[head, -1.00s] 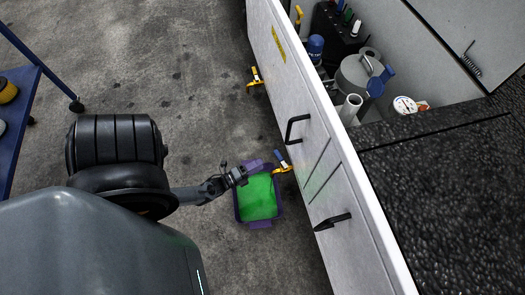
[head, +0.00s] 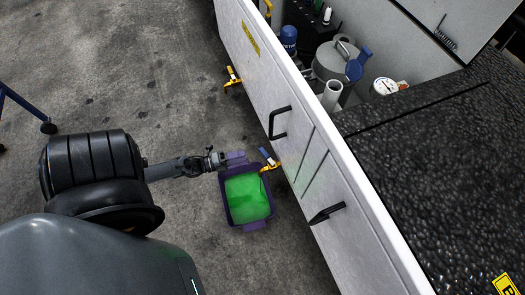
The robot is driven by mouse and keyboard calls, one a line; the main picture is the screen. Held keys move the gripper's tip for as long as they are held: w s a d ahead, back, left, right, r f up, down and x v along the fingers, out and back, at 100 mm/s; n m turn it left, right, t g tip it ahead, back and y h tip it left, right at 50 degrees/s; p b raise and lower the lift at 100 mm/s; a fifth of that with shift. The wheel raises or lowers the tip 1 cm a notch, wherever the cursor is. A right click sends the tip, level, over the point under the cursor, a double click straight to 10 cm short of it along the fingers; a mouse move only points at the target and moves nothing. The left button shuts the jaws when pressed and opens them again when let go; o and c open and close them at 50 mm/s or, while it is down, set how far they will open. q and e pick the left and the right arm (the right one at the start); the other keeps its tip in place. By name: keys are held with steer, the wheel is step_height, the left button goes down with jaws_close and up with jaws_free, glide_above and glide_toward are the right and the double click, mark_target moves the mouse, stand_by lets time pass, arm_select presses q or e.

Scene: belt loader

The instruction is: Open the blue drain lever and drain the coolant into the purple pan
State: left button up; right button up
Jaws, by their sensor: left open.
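The purple pan (head: 263,222) lies on the floor beside the white loader side, with bright green coolant (head: 247,195) in it. The blue drain lever (head: 265,155) sits on a yellow valve (head: 270,167) at the loader's lower edge, just above the pan's upper right corner. My left gripper (head: 238,158) is open at the pan's upper edge, a little left of the lever and apart from it. Whether it touches the pan's rim cannot be told. My right gripper is out of view.
The white side panel (head: 290,120) with black handles (head: 280,122) slopes down the right. Another yellow valve (head: 233,77) sticks out further up. A blue cart leg (head: 47,127) stands at the left. The concrete floor between is clear.

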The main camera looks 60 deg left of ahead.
mark_target(264, 152)
arm_select(q)
steer(key=b+x, duration=0.2)
steer(key=x, duration=0.7)
steer(key=shift+w+d+f+b, duration=0.15)
steer(key=shift+d+b, duration=0.05)
steer(key=shift+b, duration=0.1)
steer(key=shift+w+d, duration=0.35)
steer(key=shift+w, duration=0.25)
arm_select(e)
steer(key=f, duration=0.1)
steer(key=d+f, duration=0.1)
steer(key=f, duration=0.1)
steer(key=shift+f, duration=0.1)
arm_select(q)
steer(key=shift+a, duration=0.15)
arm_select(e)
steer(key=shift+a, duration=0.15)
arm_select(q)
jaws_close()
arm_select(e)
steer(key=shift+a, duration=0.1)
